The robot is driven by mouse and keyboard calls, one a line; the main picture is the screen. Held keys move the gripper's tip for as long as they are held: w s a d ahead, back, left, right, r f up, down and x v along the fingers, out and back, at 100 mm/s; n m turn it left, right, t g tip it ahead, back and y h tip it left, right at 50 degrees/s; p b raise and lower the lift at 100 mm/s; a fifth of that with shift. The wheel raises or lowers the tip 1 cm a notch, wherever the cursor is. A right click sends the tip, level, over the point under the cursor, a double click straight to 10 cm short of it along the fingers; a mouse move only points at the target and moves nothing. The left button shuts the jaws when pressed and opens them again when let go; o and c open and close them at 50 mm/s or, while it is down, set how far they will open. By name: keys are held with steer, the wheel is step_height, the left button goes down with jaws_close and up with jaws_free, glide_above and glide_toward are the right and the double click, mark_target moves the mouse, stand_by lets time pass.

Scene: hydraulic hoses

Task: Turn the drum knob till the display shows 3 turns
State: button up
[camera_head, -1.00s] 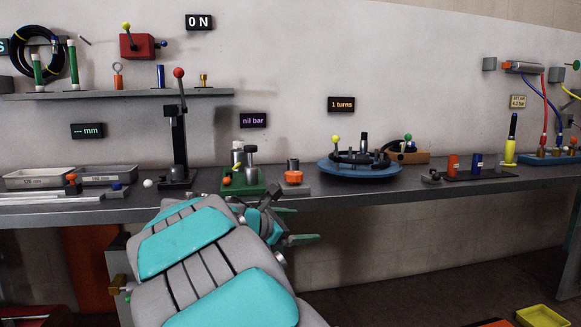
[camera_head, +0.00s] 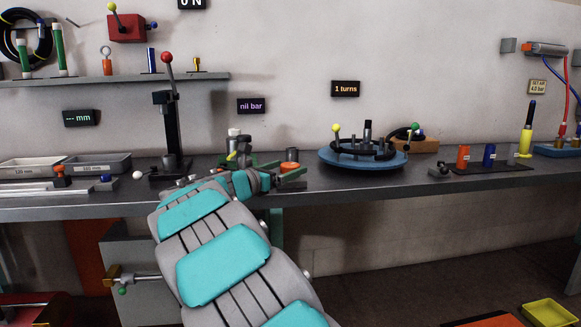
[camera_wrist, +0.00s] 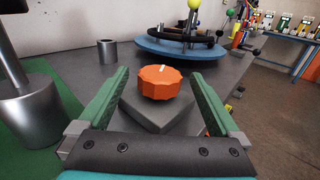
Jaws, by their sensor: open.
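A round blue drum (camera_head: 330,160) stands on the bench with a coiled black hose on it. A yellow ball knob (camera_head: 336,128) sticks up at its left edge. The display (camera_head: 345,89) above it reads "1 turns". In the wrist view, the drum (camera_wrist: 150,45) and its yellow knob (camera_wrist: 194,4) are beyond my gripper (camera_wrist: 160,75). My gripper is open. An orange faceted knob (camera_wrist: 160,84) with a white mark sits on a grey block between and just beyond the fingers, with visible gaps either side. In the head view, my arm's end (camera_head: 281,173) is left of the drum.
A steel cylinder (camera_wrist: 108,53) stands left of the orange knob, and a larger metal post (camera_wrist: 32,115) stands close at left. A black lever stand with a red ball (camera_head: 167,57) is farther left. The bench right of the drum holds orange and blue cylinders (camera_head: 463,156).

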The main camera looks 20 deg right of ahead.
steer(key=shift+x, duration=0.95)
steer(key=c, duration=1.4)
